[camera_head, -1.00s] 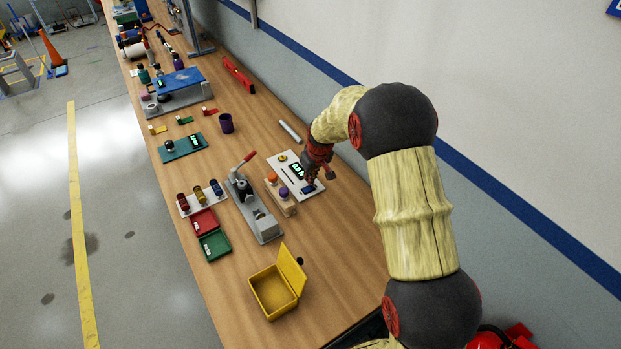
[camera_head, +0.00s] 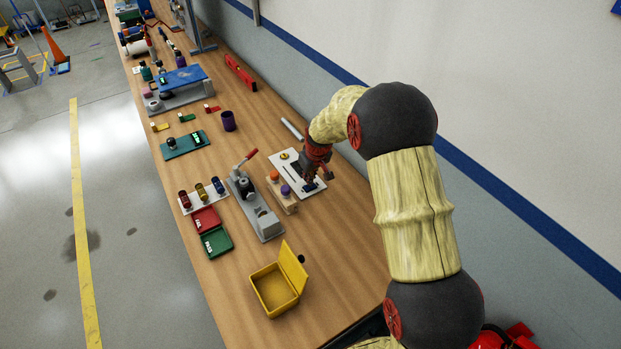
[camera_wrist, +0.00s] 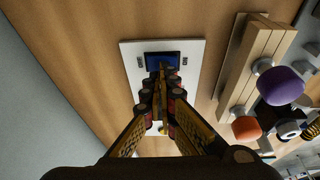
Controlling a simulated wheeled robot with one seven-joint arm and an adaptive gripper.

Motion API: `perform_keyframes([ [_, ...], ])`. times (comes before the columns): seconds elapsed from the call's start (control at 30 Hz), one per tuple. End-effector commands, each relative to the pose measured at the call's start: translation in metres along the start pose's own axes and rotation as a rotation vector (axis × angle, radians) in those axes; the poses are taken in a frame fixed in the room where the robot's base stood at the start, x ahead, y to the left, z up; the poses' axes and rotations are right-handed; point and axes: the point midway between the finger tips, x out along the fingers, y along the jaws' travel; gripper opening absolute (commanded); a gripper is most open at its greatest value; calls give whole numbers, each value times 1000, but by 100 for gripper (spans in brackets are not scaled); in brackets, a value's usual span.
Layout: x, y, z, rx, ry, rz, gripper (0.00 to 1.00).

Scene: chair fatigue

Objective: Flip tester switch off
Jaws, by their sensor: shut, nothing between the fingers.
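The tester is a white panel (camera_head: 314,193) on the bench, and its display (camera_head: 296,168) is dark. In the wrist view, its white plate (camera_wrist: 195,50) carries a wide blue switch (camera_wrist: 155,55) with a small dark label on each side. My gripper (camera_wrist: 162,72) is shut and empty, fingers pointing at the switch. Its fingertips overlap the switch's lower middle; I cannot tell whether they touch. The fingers hide part of the switch and the panel below it. In the head view, my gripper (camera_head: 311,182) is over the panel's near end.
A wooden block (camera_head: 280,194) with orange and purple knobs stands close left of the panel. A grey lever press (camera_head: 256,208) is further left. An open yellow box (camera_head: 275,288) stands nearer. The bench right of the panel is clear up to the wall.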

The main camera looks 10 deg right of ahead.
Motion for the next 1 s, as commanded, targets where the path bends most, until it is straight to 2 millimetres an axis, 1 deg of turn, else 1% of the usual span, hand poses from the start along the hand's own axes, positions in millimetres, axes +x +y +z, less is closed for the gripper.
perform_keyframes([
  [0.17,-4,0,-2,0,1,0,0],
  [0.27,-15,0,-6,0,1,0,0],
  [0.43,-48,1,-17,-1,3,2,0],
  [0.7,-101,16,-14,1,2,1,0],
  [0.83,-119,20,-14,1,1,1,0],
  [1.0,-132,22,-13,1,-1,0,0],
])
